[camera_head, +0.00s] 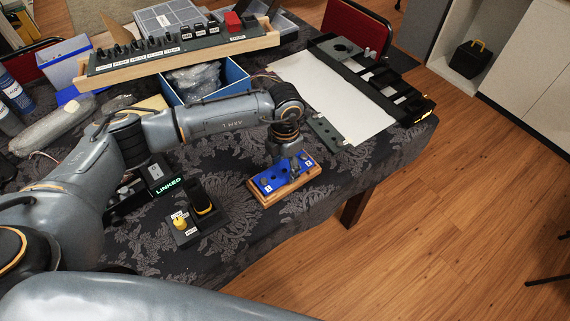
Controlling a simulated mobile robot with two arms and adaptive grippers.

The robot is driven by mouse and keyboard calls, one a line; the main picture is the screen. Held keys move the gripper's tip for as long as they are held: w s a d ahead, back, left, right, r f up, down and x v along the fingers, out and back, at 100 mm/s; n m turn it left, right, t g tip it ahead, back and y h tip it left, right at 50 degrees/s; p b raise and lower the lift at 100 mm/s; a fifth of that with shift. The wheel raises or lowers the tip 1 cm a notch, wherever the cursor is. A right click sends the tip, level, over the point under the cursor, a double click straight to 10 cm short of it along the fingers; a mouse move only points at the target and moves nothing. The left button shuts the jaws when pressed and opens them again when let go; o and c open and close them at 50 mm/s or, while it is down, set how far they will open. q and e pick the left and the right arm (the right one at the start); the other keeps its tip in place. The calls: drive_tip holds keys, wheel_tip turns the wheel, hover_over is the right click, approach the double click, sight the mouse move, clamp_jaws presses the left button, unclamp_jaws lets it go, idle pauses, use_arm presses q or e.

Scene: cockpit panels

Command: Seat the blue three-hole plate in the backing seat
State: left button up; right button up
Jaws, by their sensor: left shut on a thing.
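The blue plate (270,181) is at the table's near right edge, directly over a light wooden block (278,197) that looks like the backing seat. White labels show near its two ends. The plate lies about in line with the block, but I cannot tell whether it rests fully down in it. My left gripper (292,166) points down at the middle of the plate and is shut on it. The gripper hides the plate's middle, so its holes are not clear. My right gripper is not in view.
A dark unit with a yellow knob (180,222) and a box with a lit "LINKED" sign (168,186) stand left of the block. A white board (335,100) and a grey slotted plate (327,132) lie behind. A wooden-framed switch panel (180,50) stands at the back.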

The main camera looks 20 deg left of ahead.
sight(285, 170)
use_arm(q)
drive_tip(key=shift+f, duration=0.4)
drive_tip(key=o, duration=1.3)
wheel_tip(285, 170, up, 12)
drive_tip(key=shift+r, duration=0.1)
